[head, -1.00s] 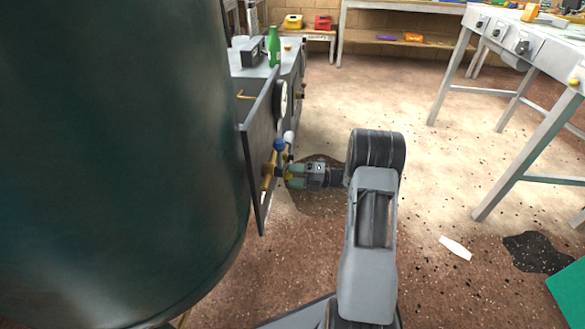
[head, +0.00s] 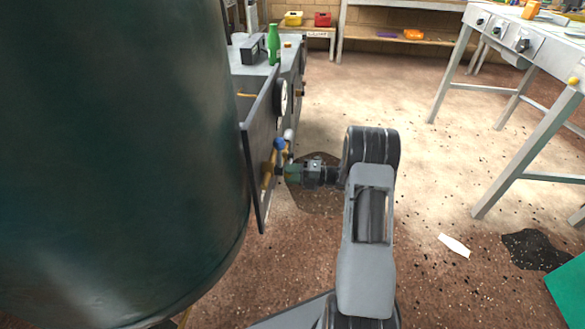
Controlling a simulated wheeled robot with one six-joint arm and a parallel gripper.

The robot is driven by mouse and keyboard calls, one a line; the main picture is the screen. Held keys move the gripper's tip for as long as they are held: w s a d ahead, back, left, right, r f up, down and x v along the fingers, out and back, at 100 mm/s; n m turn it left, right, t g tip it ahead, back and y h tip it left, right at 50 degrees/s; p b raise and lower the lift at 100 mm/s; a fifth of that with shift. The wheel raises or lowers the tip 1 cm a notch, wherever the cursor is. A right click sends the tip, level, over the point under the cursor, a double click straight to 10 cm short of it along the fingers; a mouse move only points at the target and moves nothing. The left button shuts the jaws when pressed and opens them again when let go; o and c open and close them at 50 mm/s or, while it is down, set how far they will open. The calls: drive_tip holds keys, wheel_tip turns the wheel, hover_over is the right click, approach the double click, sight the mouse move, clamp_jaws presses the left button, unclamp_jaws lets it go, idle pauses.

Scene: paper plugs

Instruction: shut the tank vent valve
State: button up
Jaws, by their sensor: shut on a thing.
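A grey panel (head: 257,150) stands edge-on beside the big dark green tank (head: 120,150). Brass valve fittings (head: 267,172) stick out from its face, with a blue knob (head: 279,145) and a white knob (head: 289,134) above them. My gripper (head: 287,173) comes in from the right and is shut on a valve handle at the brass fittings, just below the blue knob. The fingers hide the held part, and its angle cannot be told. I cannot read any label on the valves.
A round gauge (head: 283,96) is on the panel's upper part. A green bottle (head: 274,50) stands on the cabinet behind. A grey workbench (head: 500,45) stands at right. A white scrap (head: 454,245) and dark stains (head: 537,248) lie on the open floor.

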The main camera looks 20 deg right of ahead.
drive_tip(key=r+m+p, duration=0.1)
drive_tip(key=p, duration=0.2)
drive_tip(key=shift+r, duration=0.1)
drive_tip(key=r+m+p, duration=0.1)
drive_tip(key=p, duration=0.2)
drive_tip(key=shift+w+m, duration=0.1)
drive_tip(key=shift+m, duration=0.2)
drive_tip(key=shift+d+r+p, duration=0.1)
drive_tip(key=shift+p, duration=0.4)
drive_tip(key=shift+m, duration=0.3)
